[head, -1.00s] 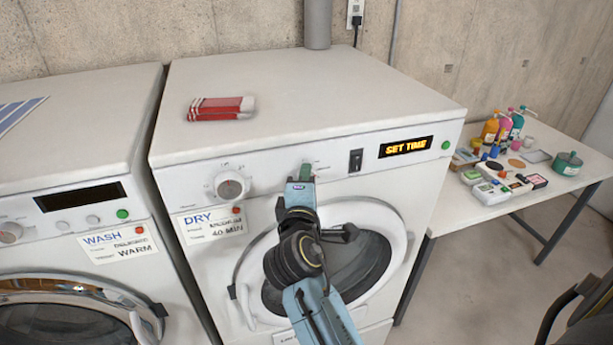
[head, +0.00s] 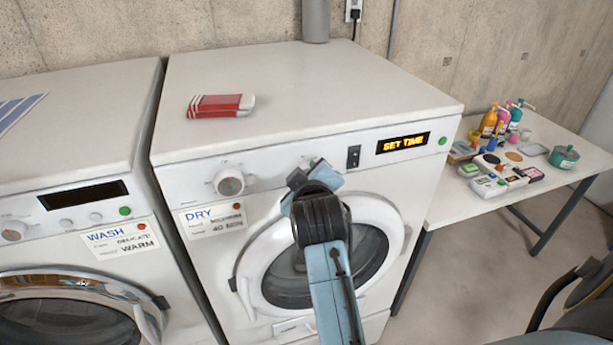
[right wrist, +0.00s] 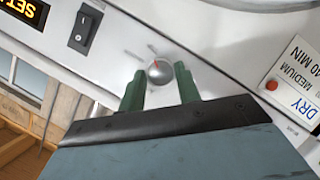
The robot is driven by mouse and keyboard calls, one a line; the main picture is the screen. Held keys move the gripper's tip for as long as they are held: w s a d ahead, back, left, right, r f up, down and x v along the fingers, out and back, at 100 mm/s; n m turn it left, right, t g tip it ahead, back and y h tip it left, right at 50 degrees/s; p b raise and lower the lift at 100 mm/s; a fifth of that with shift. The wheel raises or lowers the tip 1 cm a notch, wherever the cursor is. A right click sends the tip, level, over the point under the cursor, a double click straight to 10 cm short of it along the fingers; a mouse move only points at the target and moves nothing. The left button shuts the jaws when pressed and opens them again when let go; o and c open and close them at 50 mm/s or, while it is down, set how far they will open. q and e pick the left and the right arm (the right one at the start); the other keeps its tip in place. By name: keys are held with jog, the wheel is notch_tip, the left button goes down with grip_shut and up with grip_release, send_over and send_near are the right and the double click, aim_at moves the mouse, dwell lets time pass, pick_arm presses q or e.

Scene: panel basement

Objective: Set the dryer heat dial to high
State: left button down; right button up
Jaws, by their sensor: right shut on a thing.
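The dryer (head: 290,90) is a white front-loader with a row of controls along its top front panel. In the right wrist view a small round silver dial (right wrist: 159,70) with a red pointer mark sits between the green fingers of my right gripper (right wrist: 160,88), which is shut on it. The print around this dial is too small to read. My left gripper is not in view.
A black rocker switch (head: 353,156) and a "SET TIME" display (head: 403,143) are right of the gripper. A DRY card (head: 213,219) hangs below the knob. A folded red-and-white cloth (head: 221,105) lies on top. A washer (head: 80,150) stands left, a cluttered table (head: 470,210) right.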

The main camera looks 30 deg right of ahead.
jog(key=shift+d+m+y, duration=0.1)
jog(key=shift+m+y, duration=0.3)
jog(key=shift+m, duration=0.1)
jog(key=shift+f, duration=0.1)
jog(key=o, duration=1)
notch_tip(320, 180, up, 10)
jog(key=shift+r, duration=0.1)
dwell(0.4)
